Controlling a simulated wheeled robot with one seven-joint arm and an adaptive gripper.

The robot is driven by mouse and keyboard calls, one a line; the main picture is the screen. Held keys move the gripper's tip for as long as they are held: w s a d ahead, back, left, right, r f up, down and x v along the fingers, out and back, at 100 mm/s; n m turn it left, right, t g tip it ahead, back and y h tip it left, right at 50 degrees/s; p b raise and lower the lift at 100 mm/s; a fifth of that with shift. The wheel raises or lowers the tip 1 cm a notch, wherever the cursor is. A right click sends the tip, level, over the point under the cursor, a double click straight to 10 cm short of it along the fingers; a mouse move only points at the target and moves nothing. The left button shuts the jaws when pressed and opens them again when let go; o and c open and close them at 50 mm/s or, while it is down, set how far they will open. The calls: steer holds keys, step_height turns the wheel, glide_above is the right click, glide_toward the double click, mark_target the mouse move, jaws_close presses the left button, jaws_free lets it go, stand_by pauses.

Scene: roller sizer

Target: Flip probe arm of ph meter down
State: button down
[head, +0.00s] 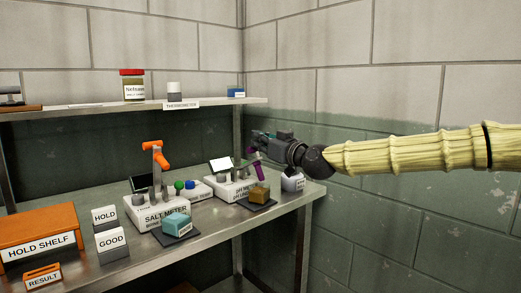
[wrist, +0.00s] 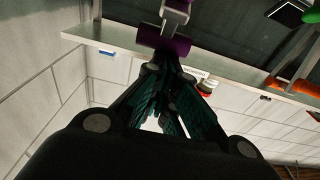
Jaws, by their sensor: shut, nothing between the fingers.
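The pH meter (head: 228,190) is a white box with a tilted screen on the right part of the steel bench. Its purple probe arm (head: 256,168) stands up and tilted at the meter's right side. My gripper (head: 257,139) is shut and empty, just above the probe arm in the head view. In the wrist view my dark fingers (wrist: 168,62) converge close to a purple cylinder (wrist: 160,42) on a grey bracket, which looks like the probe arm's end. I cannot tell whether they touch.
The salt meter (head: 158,212) with an orange-topped arm (head: 155,152) stands left. A teal block (head: 177,223) and an amber block (head: 259,193) sit on dark pads in front. A white labelled container (head: 292,182) stands under my wrist. An upper shelf (head: 215,104) runs behind.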

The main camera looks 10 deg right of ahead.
steer(key=s+d+f+t+y+b, duration=0.1)
steer(key=s+d+f+t+b, duration=0.1)
steer(key=f+b, duration=0.5)
steer(key=shift+s+t+y+b, duration=0.4)
steer(key=shift+s+t+b, duration=0.55)
steer(key=shift+b, duration=1.5)
steer(key=shift+s+d+f, duration=0.1)
steer(key=shift+s+f, duration=0.05)
step_height(320, 180, up, 4)
steer(key=p, duration=0.2)
steer(key=p+v, duration=0.2)
steer(key=v, duration=0.8)
steer(key=shift+s+d+f, duration=0.15)
steer(key=shift+s+d, duration=0.05)
steer(key=shift+s, duration=0.05)
